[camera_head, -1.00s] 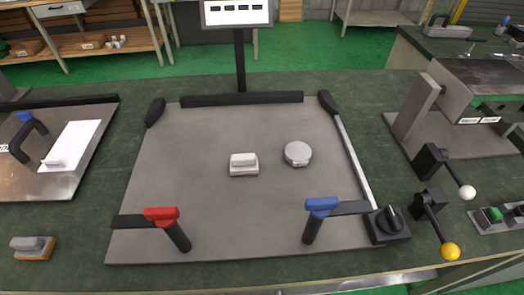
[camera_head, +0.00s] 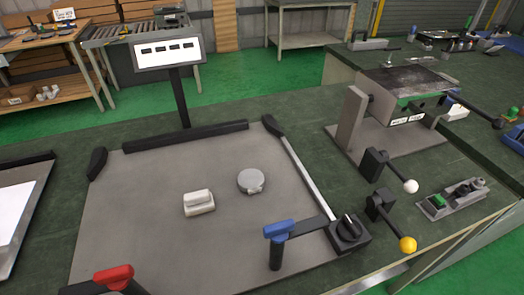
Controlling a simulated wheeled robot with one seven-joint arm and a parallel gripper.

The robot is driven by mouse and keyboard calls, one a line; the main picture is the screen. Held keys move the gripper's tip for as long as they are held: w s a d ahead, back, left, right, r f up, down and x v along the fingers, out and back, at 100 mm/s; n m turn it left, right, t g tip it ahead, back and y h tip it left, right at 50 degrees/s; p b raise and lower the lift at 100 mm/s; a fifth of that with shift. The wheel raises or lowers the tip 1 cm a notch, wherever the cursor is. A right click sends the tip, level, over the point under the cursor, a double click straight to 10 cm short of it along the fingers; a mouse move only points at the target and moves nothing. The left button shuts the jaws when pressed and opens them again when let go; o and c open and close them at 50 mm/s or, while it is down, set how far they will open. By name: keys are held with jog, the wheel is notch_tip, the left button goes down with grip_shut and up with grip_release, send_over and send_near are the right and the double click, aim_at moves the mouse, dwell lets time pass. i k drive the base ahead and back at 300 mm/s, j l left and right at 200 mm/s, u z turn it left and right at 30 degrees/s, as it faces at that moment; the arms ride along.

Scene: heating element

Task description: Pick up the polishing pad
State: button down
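A small pale block with a raised grip on top (camera_head: 198,203) lies on the grey metal plate (camera_head: 135,215), left of a round grey disc (camera_head: 251,181). The block looks like a pad, but I cannot tell for sure that it is the polishing pad. Nothing touches it. My gripper is not in view.
Red (camera_head: 113,274) and blue (camera_head: 280,230) clamp handles stand at the plate's front. A black knob (camera_head: 348,230) is at its right corner, near levers with white (camera_head: 411,186) and yellow (camera_head: 407,244) balls. A display on a post (camera_head: 167,52) rises behind.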

aim_at(202, 201)
jog(key=k+j+u, duration=0.15)
jog(key=j+u, duration=0.15)
jog(key=j, duration=0.35)
jog(key=k+j+u, duration=0.1)
jog(key=j+u, duration=0.2)
jog(key=j, duration=0.35)
